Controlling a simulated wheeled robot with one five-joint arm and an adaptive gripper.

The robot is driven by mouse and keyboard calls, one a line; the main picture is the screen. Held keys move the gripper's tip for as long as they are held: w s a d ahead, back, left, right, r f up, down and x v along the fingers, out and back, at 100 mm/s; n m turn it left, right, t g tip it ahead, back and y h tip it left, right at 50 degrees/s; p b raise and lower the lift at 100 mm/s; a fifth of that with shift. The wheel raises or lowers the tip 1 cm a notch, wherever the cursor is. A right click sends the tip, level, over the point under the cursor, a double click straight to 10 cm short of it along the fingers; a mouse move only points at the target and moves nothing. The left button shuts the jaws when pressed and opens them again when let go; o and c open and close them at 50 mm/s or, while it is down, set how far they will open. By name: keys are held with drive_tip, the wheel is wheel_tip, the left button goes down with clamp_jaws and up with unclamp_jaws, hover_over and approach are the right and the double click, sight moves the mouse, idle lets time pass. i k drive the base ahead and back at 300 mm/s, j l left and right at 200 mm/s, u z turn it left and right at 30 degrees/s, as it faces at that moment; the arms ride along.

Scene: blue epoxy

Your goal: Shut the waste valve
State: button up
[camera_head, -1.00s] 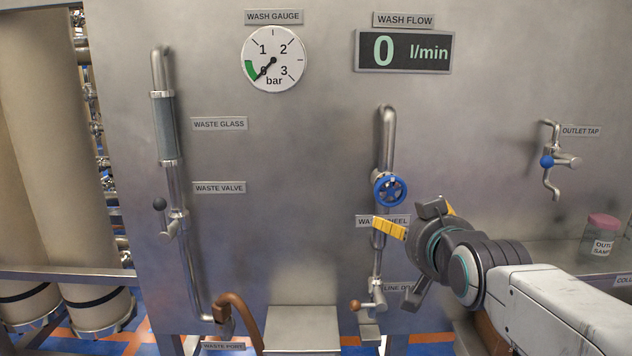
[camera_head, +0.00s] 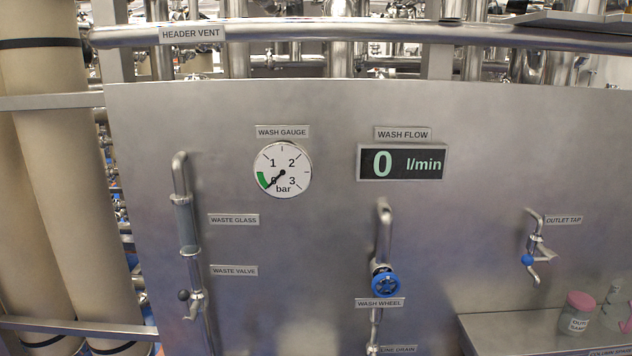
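The waste valve (camera_head: 195,298) sits on the vertical pipe at the left of the steel panel, below the waste glass (camera_head: 187,226). Its lever has a dark round knob (camera_head: 183,295) that points to the left of the pipe. The label "WASTE VALVE" (camera_head: 234,271) is to its right. The pipe below the valve runs out of the bottom of the picture. My gripper is not in view now.
The wash gauge (camera_head: 282,169) needle points near 0, and the wash flow display (camera_head: 402,162) reads 0 l/min. A blue wash wheel (camera_head: 385,284) is right of centre. The outlet tap (camera_head: 534,254) and a pink-lidded jar (camera_head: 577,313) are at the right. Tall beige columns (camera_head: 50,190) stand at the left.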

sight(190, 317)
drive_tip(key=u, duration=1.25)
